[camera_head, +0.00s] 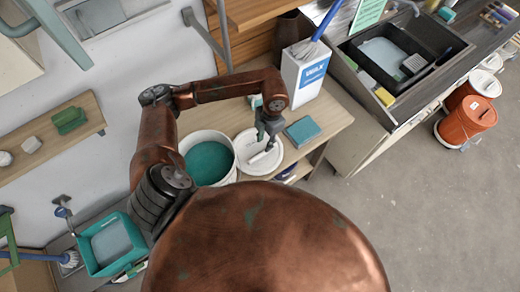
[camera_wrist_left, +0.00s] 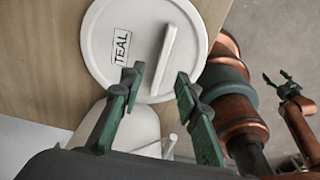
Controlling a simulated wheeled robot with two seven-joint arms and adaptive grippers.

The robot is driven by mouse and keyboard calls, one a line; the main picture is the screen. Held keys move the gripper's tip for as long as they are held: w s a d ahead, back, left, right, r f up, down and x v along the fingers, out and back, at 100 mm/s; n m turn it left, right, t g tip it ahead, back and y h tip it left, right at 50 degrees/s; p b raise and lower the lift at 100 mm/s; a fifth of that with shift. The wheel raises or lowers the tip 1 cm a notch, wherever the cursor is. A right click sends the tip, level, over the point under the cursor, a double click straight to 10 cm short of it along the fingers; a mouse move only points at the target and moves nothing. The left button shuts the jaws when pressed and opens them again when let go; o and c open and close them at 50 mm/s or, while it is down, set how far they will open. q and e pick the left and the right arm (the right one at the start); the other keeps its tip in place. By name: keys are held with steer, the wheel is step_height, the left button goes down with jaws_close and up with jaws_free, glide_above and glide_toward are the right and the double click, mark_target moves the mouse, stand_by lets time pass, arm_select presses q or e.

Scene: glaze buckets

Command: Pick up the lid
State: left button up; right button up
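The round white lid (camera_head: 245,150) lies on the wooden bench, right of an open white bucket of teal glaze (camera_head: 208,163). In the left wrist view the lid (camera_wrist_left: 103,45) bears a TEAL label and a raised white bar handle (camera_wrist_left: 164,58). My left gripper (camera_head: 266,143) is over the lid. In the wrist view its two green fingers (camera_wrist_left: 157,82) are apart, either side of the handle's lower end, with nothing between them that I can see held. My right gripper (camera_wrist_left: 279,77) shows only in the wrist view, off to the right, small, with its fingers apart.
A teal block (camera_head: 302,131) lies on the bench right of the lid. A white WAX container (camera_head: 304,75) holding a brush stands behind it. A dark sink (camera_head: 400,50) is at the back right. Orange buckets (camera_head: 470,118) stand on the open floor at right.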

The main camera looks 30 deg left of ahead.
mark_target(262, 154)
arm_select(q)
steer(key=shift+s+f, duration=0.3)
steer(key=shift+f, duration=0.55)
steer(key=f, duration=0.1)
steer(key=f+p, duration=0.1)
steer(key=f, duration=0.1)
steer(key=s+f+p, duration=0.1)
steer(key=f, duration=0.1)
steer(key=shift+a+f, duration=0.1)
steer(key=shift+f, duration=0.1)
steer(key=shift+w, duration=0.1)
arm_select(e)
steer(key=shift+w+r, duration=0.35)
steer(key=shift+r, duration=0.2)
steer(key=shift+w+r, duration=0.35)
steer(key=shift+r, duration=0.2)
arm_select(q)
steer(key=shift+f+b, duration=0.3)
arm_select(e)
steer(key=shift+f, duration=0.3)
arm_select(q)
jaws_close()
arm_select(e)
steer(key=shift+s, duration=0.1)
